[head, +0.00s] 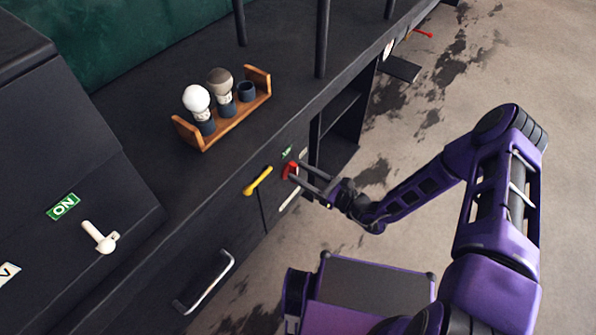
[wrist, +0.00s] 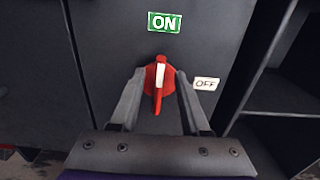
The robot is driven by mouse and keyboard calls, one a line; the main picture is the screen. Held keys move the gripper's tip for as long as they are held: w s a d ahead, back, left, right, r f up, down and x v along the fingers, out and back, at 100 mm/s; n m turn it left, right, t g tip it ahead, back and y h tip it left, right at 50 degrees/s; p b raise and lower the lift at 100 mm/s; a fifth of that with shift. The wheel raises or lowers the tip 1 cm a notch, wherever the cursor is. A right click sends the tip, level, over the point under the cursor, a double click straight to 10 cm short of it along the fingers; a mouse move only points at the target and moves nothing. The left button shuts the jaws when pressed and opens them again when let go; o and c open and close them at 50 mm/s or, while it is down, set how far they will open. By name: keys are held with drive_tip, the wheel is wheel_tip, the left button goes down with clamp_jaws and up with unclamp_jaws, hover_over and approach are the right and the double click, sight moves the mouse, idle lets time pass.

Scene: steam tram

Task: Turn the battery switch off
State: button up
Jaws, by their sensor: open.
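A red rotary switch (wrist: 152,90) sits on the dark front panel, its white stripe pointing up at a green ON label (wrist: 164,22). A white OFF label (wrist: 206,83) is to its right. In the head view the red switch (head: 290,169) is partly behind the fingers. My gripper (wrist: 160,82) is open, with one finger on each side of the red knob. Whether the fingers touch it I cannot tell. In the head view my gripper (head: 298,173) reaches the panel from the right. No label reading "battery" is legible.
A yellow handle (head: 258,181) is left of the red switch. A white lever (head: 99,238) with its own ON label (head: 63,207) is on the sloped panel. A wooden rack (head: 258,98) with bulbs stands on the counter. An open shelf (wrist: 281,100) is right of the switch.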

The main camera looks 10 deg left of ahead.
drive_tip(key=shift+x, duration=0.8)
clamp_jaws()
